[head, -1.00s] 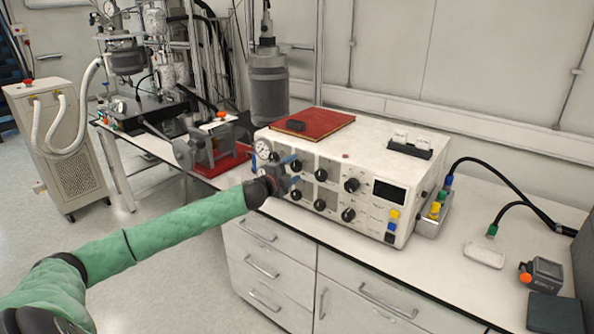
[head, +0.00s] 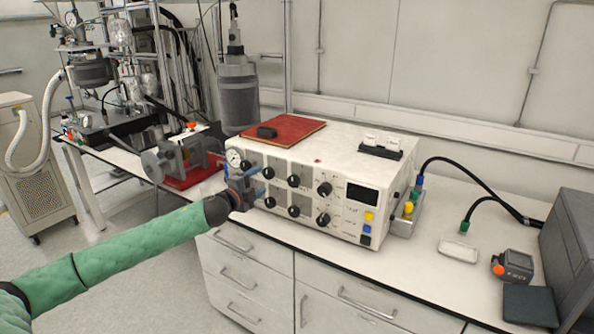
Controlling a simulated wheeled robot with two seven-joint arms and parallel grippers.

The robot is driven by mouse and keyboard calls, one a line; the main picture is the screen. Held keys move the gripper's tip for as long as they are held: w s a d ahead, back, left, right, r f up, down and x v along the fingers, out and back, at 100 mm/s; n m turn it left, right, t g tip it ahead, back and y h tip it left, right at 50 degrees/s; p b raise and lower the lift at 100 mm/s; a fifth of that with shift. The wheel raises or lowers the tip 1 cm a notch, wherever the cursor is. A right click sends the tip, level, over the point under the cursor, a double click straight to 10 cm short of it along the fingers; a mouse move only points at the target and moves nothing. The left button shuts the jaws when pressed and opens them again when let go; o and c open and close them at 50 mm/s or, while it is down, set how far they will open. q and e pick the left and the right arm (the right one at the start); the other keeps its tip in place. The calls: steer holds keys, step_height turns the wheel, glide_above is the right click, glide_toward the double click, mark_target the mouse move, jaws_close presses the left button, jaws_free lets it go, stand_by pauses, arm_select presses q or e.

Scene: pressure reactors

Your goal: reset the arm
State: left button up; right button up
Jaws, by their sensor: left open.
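My left arm, in a green sleeve, reaches in from the lower left in the head view. My left gripper (head: 259,182) is open in front of the left end of the white control box (head: 340,232). Its blue-tipped fingers point at the panel, just left of the black knobs (head: 268,173). I see nothing held between them. I cannot tell whether the fingertips touch the panel. The gripper hides part of the panel below the round gauge (head: 234,157). My right gripper is not in view.
A red book (head: 290,128) with a small black object lies on the box. A motor-like device on a red base (head: 190,178) stands to the left. Floor is free at left.

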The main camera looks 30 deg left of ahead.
arm_select(q)
steer(key=s+a+f+n+g+y, duration=0.1)
steer(key=a+f+n+g+y, duration=0.1)
steer(key=a+n+y, duration=0.35)
steer(key=s+d+f+n+g+y, duration=0.1)
steer(key=s+d+f+n+g, duration=0.15)
steer(key=f, duration=0.45)
steer(key=s+d+f+n+g+y, duration=0.1)
steer(key=s+d+f+n+g, duration=0.15)
steer(key=f, duration=0.35)
steer(key=s+d+f+n+g+h, duration=0.1)
steer(key=s+d+f+g, duration=0.1)
steer(key=s+d+f, duration=0.65)
steer(key=s+d+f+n+g+h, duration=0.1)
steer(key=s+d+f+g+h, duration=0.3)
steer(key=f, duration=0.7)
steer(key=s+d+f+n+g, duration=0.1)
steer(key=s+d+f, duration=0.4)
steer(key=s+d, duration=0.3)
steer(key=s+d+f+g+h, duration=0.1)
steer(key=s+d+f, duration=0.5)
steer(key=s, duration=0.5)
steer(key=s+d+f+n+g+h, duration=0.1)
steer(key=s+d+f, duration=0.4)
steer(key=s+d, duration=0.4)
steer(key=shift+s+d+f+n+g, duration=0.2)
steer(key=shift+d+f+n+g, duration=0.15)
steer(key=shift+d, duration=0.65)
steer(key=shift+c, duration=0.2)
